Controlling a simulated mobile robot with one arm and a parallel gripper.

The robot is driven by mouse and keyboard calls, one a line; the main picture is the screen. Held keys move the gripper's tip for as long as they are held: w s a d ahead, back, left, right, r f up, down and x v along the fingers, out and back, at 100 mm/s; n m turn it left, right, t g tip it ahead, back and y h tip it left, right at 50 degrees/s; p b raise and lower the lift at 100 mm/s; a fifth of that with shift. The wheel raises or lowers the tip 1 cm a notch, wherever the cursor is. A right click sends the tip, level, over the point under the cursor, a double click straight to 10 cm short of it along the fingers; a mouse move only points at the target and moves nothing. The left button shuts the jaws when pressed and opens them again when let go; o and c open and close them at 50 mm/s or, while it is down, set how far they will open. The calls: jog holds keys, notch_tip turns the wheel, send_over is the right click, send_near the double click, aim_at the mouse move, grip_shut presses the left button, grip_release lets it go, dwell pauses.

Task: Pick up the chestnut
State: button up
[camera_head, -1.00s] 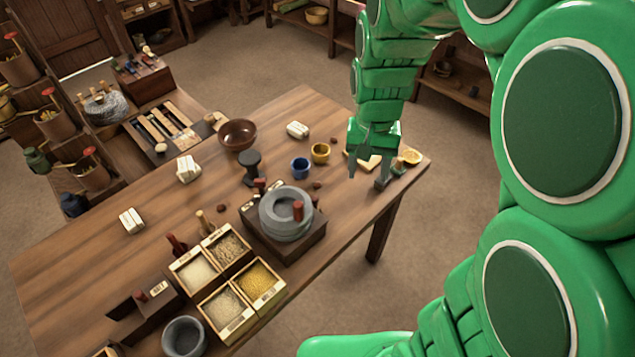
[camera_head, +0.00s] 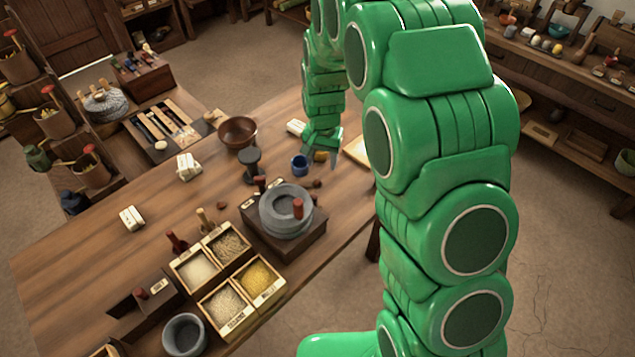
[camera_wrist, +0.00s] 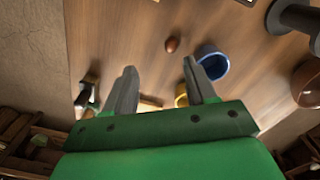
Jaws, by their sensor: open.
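A small brown, rounded object that looks like the chestnut (camera_head: 318,184) lies on the wooden table, right of and in front of the blue cup (camera_head: 300,165). In the wrist view the chestnut (camera_wrist: 171,44) lies beyond my fingertips, a little left of the blue cup (camera_wrist: 213,62). My gripper (camera_head: 322,161) is above the table, behind the chestnut in the head view, and near the blue cup. In the wrist view its fingers (camera_wrist: 160,67) are apart with nothing held between them. Another small brown object (camera_head: 222,205) lies farther left on the table.
A quern (camera_head: 287,212) on a dark base stands in front of the chestnut. A dark spool-shaped stand (camera_head: 250,165) and a brown bowl (camera_head: 238,131) are to the left. A yellow cup (camera_wrist: 181,95) is partly hidden behind my gripper. Table surface left of the bowl is mostly clear.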

aim_at(318, 180)
jog(key=f, duration=0.1)
jog(key=w+a+f, duration=0.1)
jog(key=f, duration=0.1)
jog(key=shift+w+a, duration=0.2)
jog(key=shift+w, duration=0.05)
jog(key=shift+w+f, duration=0.1)
jog(key=shift+f, duration=3.6)
grip_shut()
